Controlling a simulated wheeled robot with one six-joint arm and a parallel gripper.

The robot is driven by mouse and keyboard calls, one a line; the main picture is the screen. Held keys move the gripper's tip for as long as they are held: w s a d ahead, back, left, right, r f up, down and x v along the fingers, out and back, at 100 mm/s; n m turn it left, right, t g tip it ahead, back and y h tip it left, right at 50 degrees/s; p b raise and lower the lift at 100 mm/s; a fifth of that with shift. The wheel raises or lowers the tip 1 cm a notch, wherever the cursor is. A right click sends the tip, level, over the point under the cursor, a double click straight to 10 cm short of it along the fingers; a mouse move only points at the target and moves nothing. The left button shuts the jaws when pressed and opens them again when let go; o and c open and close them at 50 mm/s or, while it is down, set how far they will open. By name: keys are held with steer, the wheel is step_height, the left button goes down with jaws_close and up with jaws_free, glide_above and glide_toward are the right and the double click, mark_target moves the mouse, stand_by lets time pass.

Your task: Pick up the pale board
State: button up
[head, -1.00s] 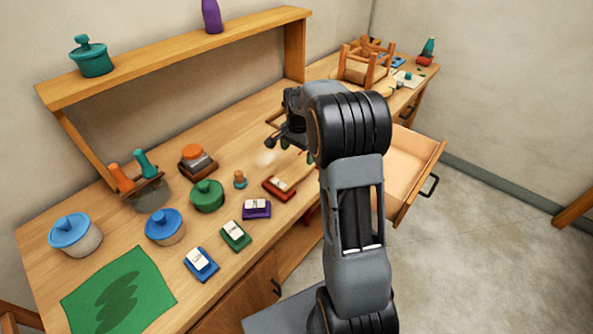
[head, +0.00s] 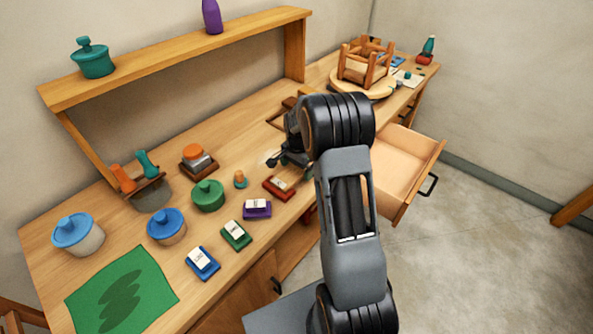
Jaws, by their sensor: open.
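I cannot make out the pale board for sure. A small pale patch (head: 271,156) shows on the bench just left of my gripper, but I cannot tell whether it is a board. A pale round slab (head: 377,92) lies at the far end of the bench, under a small upturned wooden stool. My gripper (head: 287,164) is low over the middle of the bench, behind the red block stand. It is open and points down, with nothing seen between its fingers. My arm hides the bench to its right.
Small red (head: 279,188), purple (head: 257,209), green and blue stands with white labels line the front edge. A green lidded pot (head: 208,195) and a small orange-topped peg (head: 239,179) stand left of the gripper. An open drawer (head: 405,165) juts out at right. A shelf runs behind.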

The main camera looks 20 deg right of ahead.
steer(key=shift+c, duration=0.5)
steer(key=c, duration=0.9)
steer(key=shift+c, duration=0.2)
steer(key=shift+r, duration=0.15)
